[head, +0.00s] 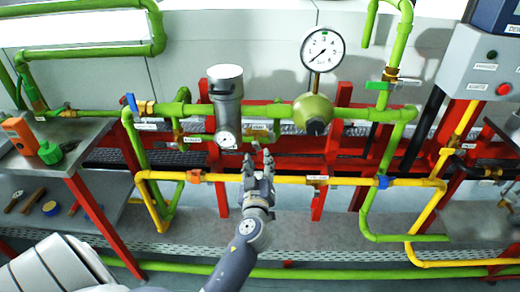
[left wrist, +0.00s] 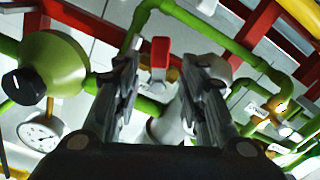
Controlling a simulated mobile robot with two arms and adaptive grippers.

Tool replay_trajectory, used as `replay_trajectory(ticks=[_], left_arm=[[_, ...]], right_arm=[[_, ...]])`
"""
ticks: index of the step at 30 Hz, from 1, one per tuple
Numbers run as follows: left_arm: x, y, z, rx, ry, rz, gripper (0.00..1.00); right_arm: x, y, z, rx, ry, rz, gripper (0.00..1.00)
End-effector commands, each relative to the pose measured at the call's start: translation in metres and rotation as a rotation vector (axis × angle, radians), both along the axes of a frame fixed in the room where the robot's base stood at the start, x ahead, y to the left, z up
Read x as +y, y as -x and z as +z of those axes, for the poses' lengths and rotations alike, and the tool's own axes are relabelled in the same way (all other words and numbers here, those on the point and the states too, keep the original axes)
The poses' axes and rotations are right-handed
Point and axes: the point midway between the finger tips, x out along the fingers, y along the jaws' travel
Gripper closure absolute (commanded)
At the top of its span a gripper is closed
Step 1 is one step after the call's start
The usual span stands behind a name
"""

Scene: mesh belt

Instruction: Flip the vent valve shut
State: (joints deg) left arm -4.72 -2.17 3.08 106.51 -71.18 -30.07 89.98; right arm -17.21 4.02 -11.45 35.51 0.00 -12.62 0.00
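My left gripper (head: 258,160) is in the middle of the head view, just below a small valve (head: 258,128) on the green pipe, between the grey cylinder and the green bulb. In the left wrist view its two fingers (left wrist: 168,80) are apart. A red valve handle (left wrist: 160,58) shows in the gap between them; I cannot tell whether they touch it. The labels are too small to read, so I cannot confirm which valve is the vent valve.
A grey cylinder (head: 225,95) and a green bulb (head: 312,112) under a round gauge (head: 322,49) flank the small valve. A yellow pipe (head: 285,180) crosses in front. A metal shelf (head: 75,135) stands left, and a grey control box (head: 482,65) hangs upper right.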

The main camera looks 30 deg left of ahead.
Motion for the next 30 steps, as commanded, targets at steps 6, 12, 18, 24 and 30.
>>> replay_trajectory(ticks=[6, 12, 18, 24, 30], left_arm=[[0.018, -0.030, 0.002, 0.001, -0.002, -0.001, 0.62], [0.026, -0.043, 0.000, 0.000, -0.001, -0.001, 0.62], [0.027, -0.044, -0.001, 0.001, 0.000, 0.000, 0.62], [0.027, -0.044, -0.001, 0.000, 0.000, -0.001, 0.82], [0.027, -0.044, -0.001, 0.001, 0.001, -0.002, 1.00]], right_arm=[[-0.005, 0.000, 0.011, 0.000, 0.005, 0.003, 0.62], [-0.009, 0.000, 0.013, -0.001, 0.010, 0.004, 0.62], [-0.010, -0.001, 0.013, -0.001, 0.011, 0.004, 0.62], [-0.010, -0.001, 0.013, -0.001, 0.011, 0.004, 0.62], [-0.010, -0.001, 0.013, -0.001, 0.011, 0.004, 0.62]])
